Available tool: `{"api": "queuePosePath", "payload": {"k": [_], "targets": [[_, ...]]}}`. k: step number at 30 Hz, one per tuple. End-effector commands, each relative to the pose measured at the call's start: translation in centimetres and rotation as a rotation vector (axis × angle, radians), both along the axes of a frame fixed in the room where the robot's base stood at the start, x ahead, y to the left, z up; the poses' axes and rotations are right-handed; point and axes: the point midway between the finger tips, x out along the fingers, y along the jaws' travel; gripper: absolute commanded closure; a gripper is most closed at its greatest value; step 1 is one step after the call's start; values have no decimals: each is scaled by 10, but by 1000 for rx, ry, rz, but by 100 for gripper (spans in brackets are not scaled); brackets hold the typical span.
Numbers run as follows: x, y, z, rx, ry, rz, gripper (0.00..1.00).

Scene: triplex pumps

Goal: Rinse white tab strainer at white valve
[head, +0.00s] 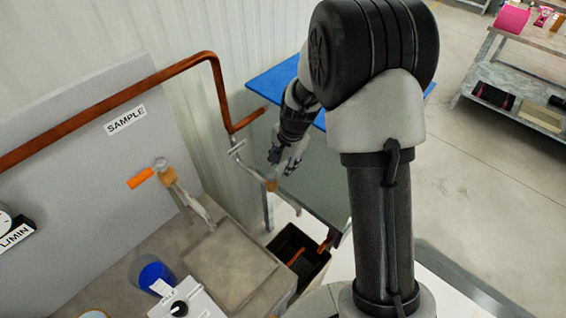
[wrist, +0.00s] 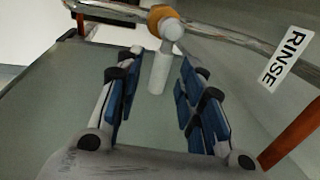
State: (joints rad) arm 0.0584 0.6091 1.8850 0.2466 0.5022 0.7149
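My gripper (head: 284,158) reaches over the rinse pipe in the head view. In the wrist view its blue-padded fingers (wrist: 157,72) are spread apart, with nothing gripped between them. The white valve handle (wrist: 158,73) shows between the fingers and appears apart from both pads. It hangs from a brass-coloured valve body (wrist: 161,15) on a metal pipe. The valve body also shows just below my gripper in the head view (head: 270,185). A RINSE label (wrist: 285,58) is on the right. I cannot make out a strainer with a white tab in either view.
A black bin (head: 322,259) stands on the floor below the pipe. The bench at left holds an orange-handled valve (head: 141,178), a blue cup (head: 152,273) and a white box with a black knob (head: 188,301). Copper pipe (head: 110,102) runs along the wall. Shelves (head: 520,75) stand far right.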

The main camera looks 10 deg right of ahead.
Motion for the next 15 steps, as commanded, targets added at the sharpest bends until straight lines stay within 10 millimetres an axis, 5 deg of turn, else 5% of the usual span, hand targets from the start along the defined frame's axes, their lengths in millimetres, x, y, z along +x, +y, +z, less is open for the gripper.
{"api": "queuePosePath", "payload": {"k": [15], "targets": [[0, 0, 0, 0, 0, -1, 97]]}}
